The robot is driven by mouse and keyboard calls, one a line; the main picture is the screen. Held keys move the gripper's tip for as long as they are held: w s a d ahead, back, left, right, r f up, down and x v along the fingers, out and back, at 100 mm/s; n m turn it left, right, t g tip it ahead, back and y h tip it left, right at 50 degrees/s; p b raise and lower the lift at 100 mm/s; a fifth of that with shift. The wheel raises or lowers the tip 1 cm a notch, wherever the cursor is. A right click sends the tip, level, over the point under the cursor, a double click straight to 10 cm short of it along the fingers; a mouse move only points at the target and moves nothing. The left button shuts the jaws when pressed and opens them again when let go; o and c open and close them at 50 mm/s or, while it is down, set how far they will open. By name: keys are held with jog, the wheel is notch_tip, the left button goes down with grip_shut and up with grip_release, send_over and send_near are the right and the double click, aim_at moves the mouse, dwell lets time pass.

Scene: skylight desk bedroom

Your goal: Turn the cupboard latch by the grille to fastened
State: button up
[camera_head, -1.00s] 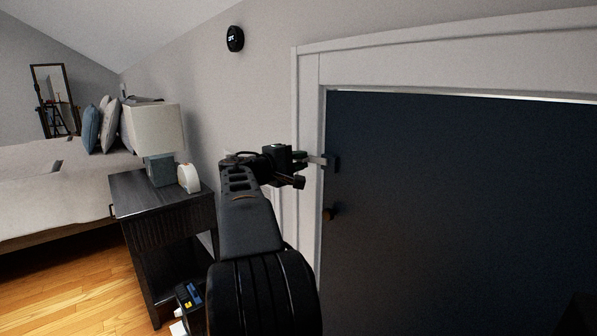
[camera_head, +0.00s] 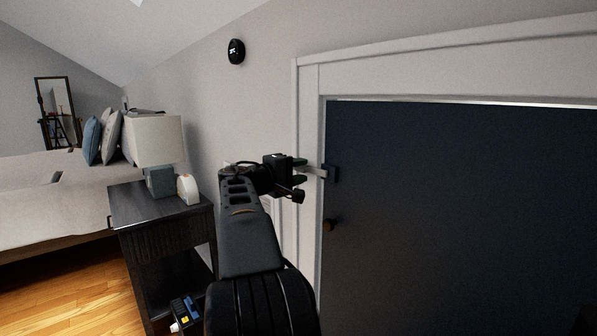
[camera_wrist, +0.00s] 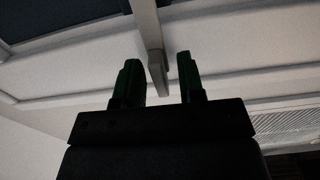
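The cupboard latch (camera_head: 317,172) is a pale flat bar in the head view. It reaches left from a dark mount at the left edge of the dark blue cupboard door (camera_head: 450,210), roughly level, over the white frame. My gripper (camera_head: 302,172) is at the bar's free left end. In the wrist view the latch (camera_wrist: 157,70) hangs between the two dark green fingers of my gripper (camera_wrist: 160,82), with a gap visible on either side. The fingers are apart. The grille (camera_wrist: 292,124) shows at the right of the wrist view.
A dark nightstand (camera_head: 165,215) with a lamp (camera_head: 157,140) and a small white clock-like object (camera_head: 188,189) stands left of my arm. A bed (camera_head: 55,195) lies beyond it.

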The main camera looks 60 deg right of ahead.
jog(key=p+v, duration=0.1)
jog(key=v, duration=1.3)
jog(key=shift+p, duration=0.35)
jog(key=s+a+n+t+y+p, duration=0.2)
jog(key=a+t+y+p, duration=0.2)
jog(key=a+y+p, duration=0.4)
jog(key=s+a+n+t+y+p, duration=0.2)
jog(key=a+t+y+p, duration=0.3)
jog(key=a+p, duration=1.5)
jog(key=a+y, duration=0.2)
jog(key=y, duration=0.2)
jog(key=shift+s, duration=0.35)
jog(key=shift+a+f, duration=0.1)
jog(key=shift+a, duration=0.05)
